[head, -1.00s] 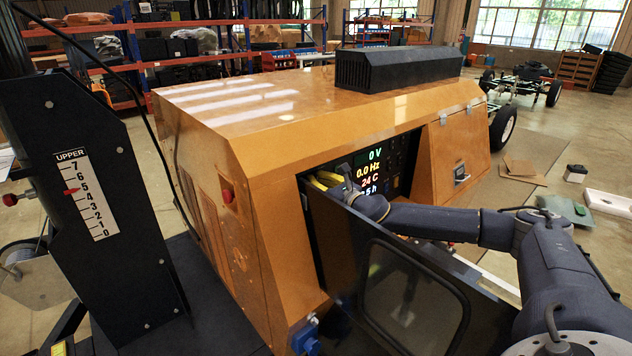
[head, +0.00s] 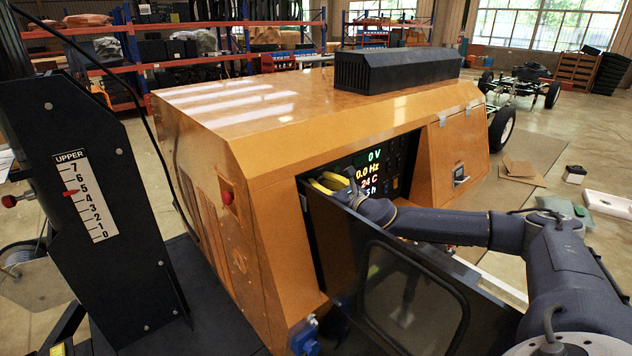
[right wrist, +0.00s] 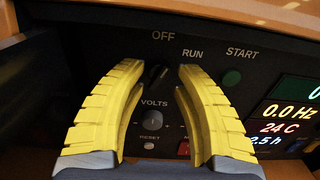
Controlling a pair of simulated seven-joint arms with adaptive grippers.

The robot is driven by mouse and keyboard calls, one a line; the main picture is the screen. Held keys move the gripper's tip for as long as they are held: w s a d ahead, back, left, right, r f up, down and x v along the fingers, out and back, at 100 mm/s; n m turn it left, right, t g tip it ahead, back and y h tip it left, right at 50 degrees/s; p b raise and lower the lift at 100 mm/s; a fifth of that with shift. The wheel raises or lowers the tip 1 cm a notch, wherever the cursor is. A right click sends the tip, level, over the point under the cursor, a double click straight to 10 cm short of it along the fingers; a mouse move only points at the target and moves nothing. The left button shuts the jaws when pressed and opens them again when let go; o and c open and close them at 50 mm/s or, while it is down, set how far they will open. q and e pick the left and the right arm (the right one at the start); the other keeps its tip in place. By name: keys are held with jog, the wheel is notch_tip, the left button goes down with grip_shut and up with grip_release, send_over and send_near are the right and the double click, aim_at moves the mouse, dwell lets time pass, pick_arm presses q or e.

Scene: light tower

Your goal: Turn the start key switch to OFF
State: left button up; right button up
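The start key switch (right wrist: 158,76) is a small dark knob on the black control panel, seen in the right wrist view under the OFF label, with RUN and START labels to its right. Which label it points at is too dark to tell. My right gripper (right wrist: 159,70) has its two yellow fingers apart, one on each side of the switch, with dark panel showing between. I cannot tell whether a fingertip touches it. In the head view the right gripper (head: 328,183) reaches into the panel opening and the switch is hidden. My left gripper is out of view.
The orange generator housing (head: 275,150) surrounds the panel recess. An open dark door with a window (head: 412,295) stands below my right arm. A green button (right wrist: 231,77), a VOLTS knob (right wrist: 152,117) and a lit display (right wrist: 288,112) are close to the fingers.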

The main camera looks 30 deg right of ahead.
jog(key=s+d, duration=0.1)
jog(key=s, duration=0.8)
jog(key=shift+s+d, duration=0.25)
jog(key=shift+s, duration=0.1)
jog(key=s+d+f+g, duration=0.1)
jog(key=s+d+f, duration=0.1)
jog(key=s+f, duration=0.15)
jog(key=w+a+r+m, duration=0.1)
jog(key=w, duration=0.4)
jog(key=w+a+r+m, duration=0.1)
jog(key=w+m, duration=0.1)
jog(key=w, duration=0.3)
jog(key=w+a+r+m+t, duration=0.1)
jog(key=w+r+m, duration=0.1)
jog(key=w, duration=0.3)
jog(key=shift+w+a, duration=0.15)
jog(key=shift+w, duration=0.05)
dwell(0.6)
jog(key=shift+c, duration=0.2)
grip_shut()
